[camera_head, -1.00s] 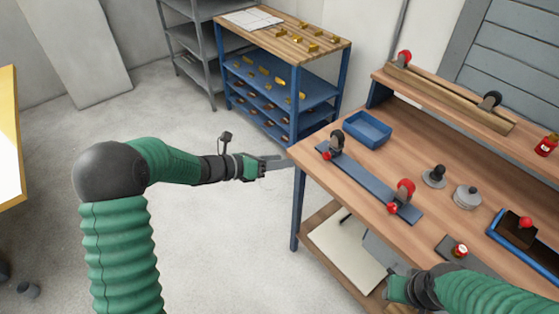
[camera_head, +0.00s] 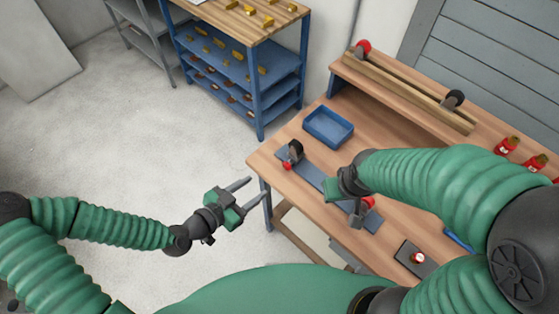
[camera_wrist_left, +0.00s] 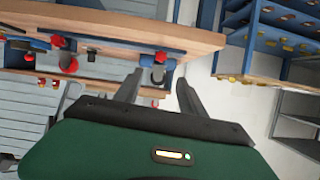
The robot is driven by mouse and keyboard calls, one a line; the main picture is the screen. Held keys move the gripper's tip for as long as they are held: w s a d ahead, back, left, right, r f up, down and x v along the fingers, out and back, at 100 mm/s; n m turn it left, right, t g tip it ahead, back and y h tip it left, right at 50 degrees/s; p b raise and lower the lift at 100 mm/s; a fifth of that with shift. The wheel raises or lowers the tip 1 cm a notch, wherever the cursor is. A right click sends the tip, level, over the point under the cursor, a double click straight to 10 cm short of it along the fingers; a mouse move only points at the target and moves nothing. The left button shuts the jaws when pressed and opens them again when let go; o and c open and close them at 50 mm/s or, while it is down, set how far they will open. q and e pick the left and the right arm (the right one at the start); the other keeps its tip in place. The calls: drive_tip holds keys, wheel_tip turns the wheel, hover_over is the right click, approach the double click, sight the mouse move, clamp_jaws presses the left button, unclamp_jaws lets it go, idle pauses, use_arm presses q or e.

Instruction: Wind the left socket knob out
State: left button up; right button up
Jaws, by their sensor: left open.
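A blue strip (camera_head: 313,178) lies on the bench and carries two sockets. The left socket (camera_head: 296,150) is dark, with a red knob (camera_head: 287,165) low at its front-left side. The right socket's red part (camera_head: 369,202) shows beside my right gripper (camera_head: 350,205), which is over the strip; its fingers are largely hidden by its own arm. My left gripper (camera_head: 257,188) is open and empty, off the bench's left edge and apart from the left knob. In the left wrist view, a red knob (camera_wrist_left: 160,57) appears beyond the open fingers (camera_wrist_left: 158,90).
A blue tray (camera_head: 328,128) sits behind the strip. A raised wooden shelf (camera_head: 410,95) runs along the back. A dark block with a red-and-white top (camera_head: 417,258) lies at the front. A blue rack (camera_head: 257,90) stands at the back left. Floor left of the bench is clear.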

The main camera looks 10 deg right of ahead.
sight(286, 167)
use_arm(q)
drive_tip(key=x, duration=1.4)
drive_tip(key=shift+w+d+f+p, duration=0.1)
drive_tip(key=shift+d+f+p, duration=0.15)
drive_tip(key=shift+d+p, duration=0.1)
drive_tip(key=shift+w+a, duration=0.1)
drive_tip(key=shift+a, duration=0.3)
drive_tip(key=shift+d, duration=0.15)
clamp_jaws()
